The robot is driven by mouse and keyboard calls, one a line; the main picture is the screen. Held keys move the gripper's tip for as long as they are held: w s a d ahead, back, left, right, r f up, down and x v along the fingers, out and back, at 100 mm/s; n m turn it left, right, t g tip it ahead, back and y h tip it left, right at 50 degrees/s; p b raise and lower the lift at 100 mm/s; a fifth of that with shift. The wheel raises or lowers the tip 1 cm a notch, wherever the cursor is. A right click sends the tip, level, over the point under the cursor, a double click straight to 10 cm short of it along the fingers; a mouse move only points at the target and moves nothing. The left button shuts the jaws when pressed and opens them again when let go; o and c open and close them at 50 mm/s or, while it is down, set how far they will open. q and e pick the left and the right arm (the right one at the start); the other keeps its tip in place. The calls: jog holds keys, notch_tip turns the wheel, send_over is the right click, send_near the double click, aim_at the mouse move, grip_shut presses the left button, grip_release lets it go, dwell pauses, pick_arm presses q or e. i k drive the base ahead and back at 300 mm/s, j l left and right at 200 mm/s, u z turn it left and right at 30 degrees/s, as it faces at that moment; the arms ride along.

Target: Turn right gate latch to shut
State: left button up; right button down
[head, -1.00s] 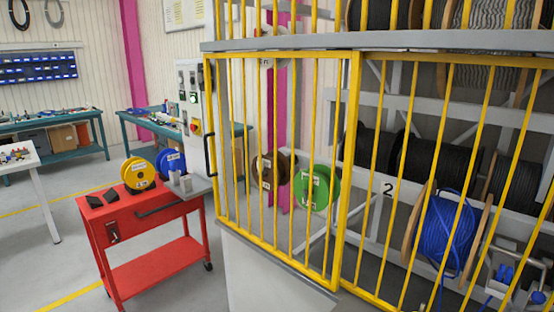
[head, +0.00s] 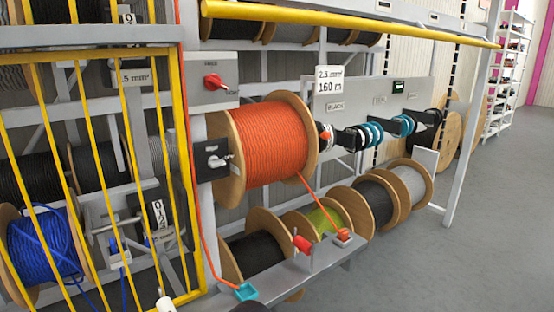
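The yellow barred gate (head: 180,130) fills the left of the head view, its right upright beside a grey post. A dark latch box (head: 212,160) with a small pale lever is mounted at the post, just right of that upright and in front of the orange reel's left flange. The lever looks roughly level; whether it is open or shut I cannot tell. Neither gripper can be made out. A small white rounded piece (head: 165,304) and a dark piece (head: 250,308) are cut off by the bottom edge, and I cannot tell what they are.
A large orange cable reel (head: 275,142) stands right of the latch, with a red rotary switch (head: 213,82) above. A grey shelf (head: 290,283) carrying red and teal parts juts out below. A yellow rail (head: 350,23) crosses above. The grey floor (head: 450,270) at right is clear.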

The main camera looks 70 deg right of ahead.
aim_at(214, 161)
jog(key=z, duration=1.8)
